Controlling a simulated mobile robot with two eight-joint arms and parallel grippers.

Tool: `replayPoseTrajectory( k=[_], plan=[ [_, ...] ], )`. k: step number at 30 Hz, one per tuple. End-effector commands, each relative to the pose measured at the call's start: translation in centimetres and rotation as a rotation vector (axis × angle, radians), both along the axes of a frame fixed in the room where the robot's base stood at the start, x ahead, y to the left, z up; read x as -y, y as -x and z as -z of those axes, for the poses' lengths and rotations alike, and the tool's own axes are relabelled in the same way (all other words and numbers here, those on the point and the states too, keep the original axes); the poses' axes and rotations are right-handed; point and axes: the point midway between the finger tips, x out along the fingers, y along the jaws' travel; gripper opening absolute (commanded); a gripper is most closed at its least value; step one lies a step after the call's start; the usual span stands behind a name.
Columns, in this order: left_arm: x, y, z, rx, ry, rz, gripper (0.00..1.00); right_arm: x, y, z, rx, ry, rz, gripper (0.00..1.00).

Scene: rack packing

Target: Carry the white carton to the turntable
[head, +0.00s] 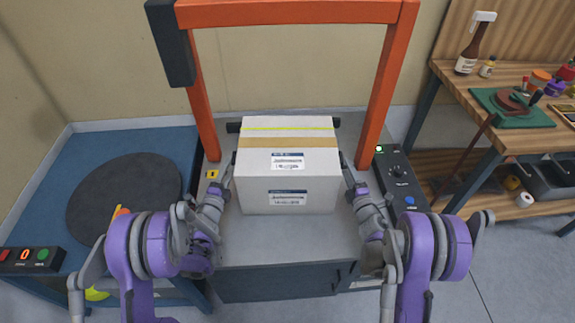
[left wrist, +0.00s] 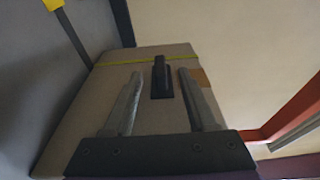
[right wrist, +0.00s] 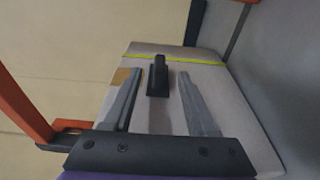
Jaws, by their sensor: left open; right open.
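The white carton (head: 290,198) stands on a grey surface under an orange frame, with labels on its top and front, a tan tape band and a yellow strap. The turntable (head: 125,200) is a dark round disc on a blue bench at the left. My left gripper (head: 230,172) is open at the carton's left side, and my right gripper (head: 346,174) is open at its right side. In each wrist view the open fingers straddle a black handle-like block (left wrist: 161,78) on the carton's side, and its counterpart (right wrist: 158,78) shows in the right wrist view. Contact is unclear.
The orange frame (head: 388,80) rises on both sides and behind the carton. A button panel (head: 32,260) sits by the turntable, and a dark control box (head: 398,182) is right of the carton. A wooden workbench (head: 510,75) with tools stands far right. The disc is mostly clear.

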Motion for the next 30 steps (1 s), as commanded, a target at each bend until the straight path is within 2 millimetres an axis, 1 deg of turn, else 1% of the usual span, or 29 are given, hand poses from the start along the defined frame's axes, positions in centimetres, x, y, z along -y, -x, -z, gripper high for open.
replayPoseTrajectory(
  k=[1, 3, 9, 14, 23, 24, 26, 30],
  plan=[
    [0.3, -1.0, 0.0, 0.0, 0.002, 0.001, 0.57, -0.3, -1.0, 0.0, 0.0, 0.0, -0.001, 0.57],
    [0.5, -2.2, 0.0, 0.0, 0.0, 0.002, 0.57, -0.5, -2.2, 0.0, 0.001, -0.001, -0.001, 0.57],
    [0.9, -4.7, 0.0, 0.0, 0.001, 0.001, 0.57, -1.0, -4.7, 0.0, 0.0, 0.0, 0.0, 0.57],
    [1.0, -5.6, 0.0, 0.0, 0.0, 0.0, 0.57, -1.2, -5.6, 0.0, 0.0, -0.001, 0.0, 0.57],
    [1.1, -5.7, 0.0, 0.0, 0.0, 0.0, 0.57, -1.2, -5.7, 0.0, 0.0, -0.001, 0.0, 0.57],
    [1.1, -5.7, 0.0, 0.0, 0.0, 0.0, 0.5, -1.2, -5.7, 0.0, 0.0, -0.001, 0.0, 0.5],
    [1.1, -5.7, 0.0, 0.0, 0.0, 0.0, 0.4, -1.2, -5.7, 0.0, 0.0, -0.001, 0.0, 0.4],
    [1.1, -5.7, 0.0, 0.0, 0.0, 0.0, 0.14, -1.2, -5.7, 0.0, 0.0, -0.001, 0.0, 0.14]
  ],
)
